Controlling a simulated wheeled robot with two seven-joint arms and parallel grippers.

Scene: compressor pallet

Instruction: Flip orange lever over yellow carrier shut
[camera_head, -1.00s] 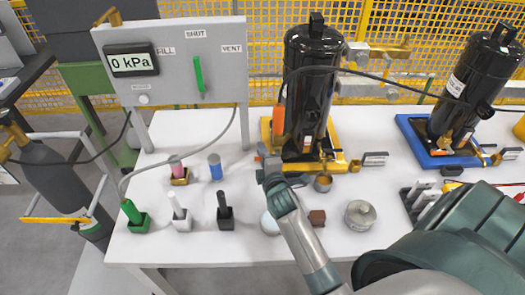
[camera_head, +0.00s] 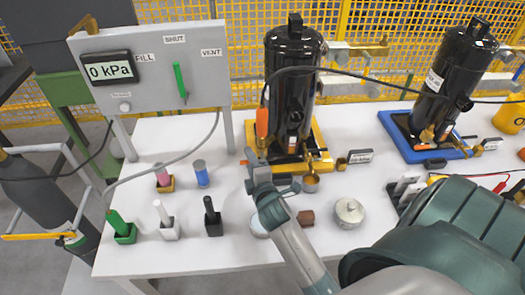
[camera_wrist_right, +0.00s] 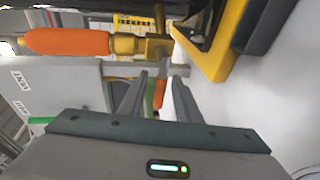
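The orange lever (camera_head: 262,123) stands upright at the left side of the black compressor, on the yellow carrier (camera_head: 318,128). In the right wrist view, which is turned sideways, a long orange handle (camera_wrist_right: 67,41) on a brass fitting (camera_wrist_right: 140,46) shows beside the fingers. My right gripper (camera_head: 252,160) is at the carrier's front left, below the lever. In the wrist view its two fingers (camera_wrist_right: 160,82) are apart. A smaller orange piece (camera_wrist_right: 158,93) shows in the gap between them; whether they touch it cannot be told. My left gripper is out of view.
A gauge panel (camera_head: 150,75) reading 0 kPa stands left. Colored plugs, including a blue one (camera_head: 201,174), stand on the white table (camera_head: 195,250). A round metal can (camera_head: 349,212) and brown block (camera_head: 306,217) lie right of my arm. A blue carrier (camera_head: 398,128) holds another compressor.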

